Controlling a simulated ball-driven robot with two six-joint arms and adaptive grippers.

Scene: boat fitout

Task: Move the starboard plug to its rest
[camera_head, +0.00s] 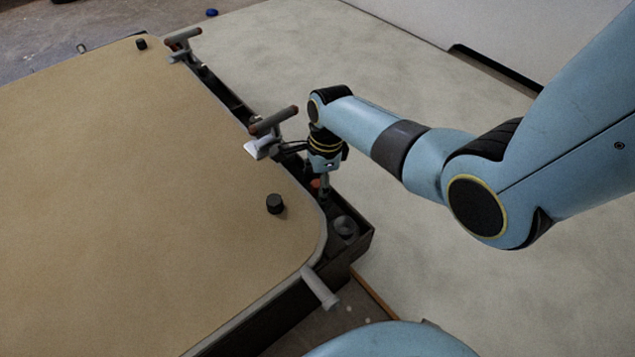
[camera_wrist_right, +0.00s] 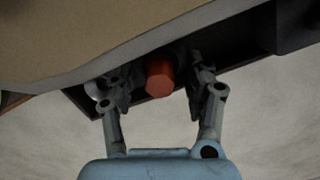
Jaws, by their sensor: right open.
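An orange-red plug with a faceted end (camera_wrist_right: 159,76) sits between the fingers of my right gripper (camera_wrist_right: 160,92) in the right wrist view. The fingers stand apart on either side of it, and I see a gap on both sides. In the head view my right gripper (camera_head: 322,186) points down into the dark side trough, with a bit of the orange plug (camera_head: 315,183) showing beside it. A round grey fitting (camera_head: 343,227) sits in the trough's near end; I cannot tell whether it is the rest. My left gripper is not in view.
A tan deck panel (camera_head: 130,190) fills the left, with black knobs (camera_head: 275,204) (camera_head: 141,43) on it. Grey T-shaped fittings (camera_head: 273,120) (camera_head: 183,36) stand along the dark trough (camera_head: 360,245). A grey peg (camera_head: 320,287) juts from the near corner. Pale floor (camera_head: 430,290) is clear.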

